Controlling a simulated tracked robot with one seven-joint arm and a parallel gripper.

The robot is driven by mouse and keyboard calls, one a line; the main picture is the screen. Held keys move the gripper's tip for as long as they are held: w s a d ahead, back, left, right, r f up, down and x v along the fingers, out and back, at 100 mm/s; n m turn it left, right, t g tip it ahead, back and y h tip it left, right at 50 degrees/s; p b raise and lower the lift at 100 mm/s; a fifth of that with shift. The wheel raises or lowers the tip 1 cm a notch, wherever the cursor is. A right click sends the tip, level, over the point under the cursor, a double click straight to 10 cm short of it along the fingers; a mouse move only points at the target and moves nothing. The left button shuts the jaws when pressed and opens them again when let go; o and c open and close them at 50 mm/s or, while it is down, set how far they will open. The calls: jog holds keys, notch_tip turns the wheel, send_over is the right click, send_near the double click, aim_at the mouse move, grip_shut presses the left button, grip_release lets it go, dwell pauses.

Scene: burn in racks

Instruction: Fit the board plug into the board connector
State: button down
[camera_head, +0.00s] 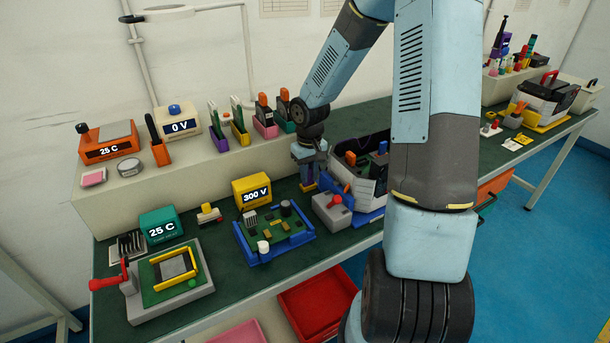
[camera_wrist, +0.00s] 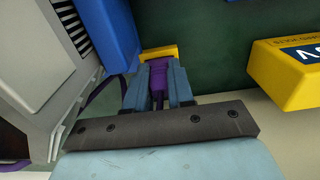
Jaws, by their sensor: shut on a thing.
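My gripper (camera_wrist: 157,88) is shut on a purple plug (camera_wrist: 158,80) in the wrist view. A yellow piece (camera_wrist: 160,52) shows just beyond the fingertips; I cannot tell whether it touches the plug. A thin purple cable (camera_wrist: 98,96) runs at the left of the fingers. In the head view my gripper (camera_head: 309,176) is low over the bench, between the yellow 300 V box and the grey machine. A green circuit board (camera_head: 294,240) lies in a blue tray (camera_head: 283,252) to its front left. The board connector is too small to tell apart there.
The yellow 300 V box (camera_head: 252,190) stands left of my gripper. The grey machine (camera_head: 372,187) is close on the right, and a grey box with a red knob (camera_head: 331,210) is in front. A clamp fixture (camera_head: 170,280) stands at front left. Some green bench top between them is clear.

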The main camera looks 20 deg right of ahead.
jog(key=shift+r, duration=0.5)
dwell(0.7)
jog(key=shift+r, duration=0.9)
jog(key=shift+r, duration=0.1)
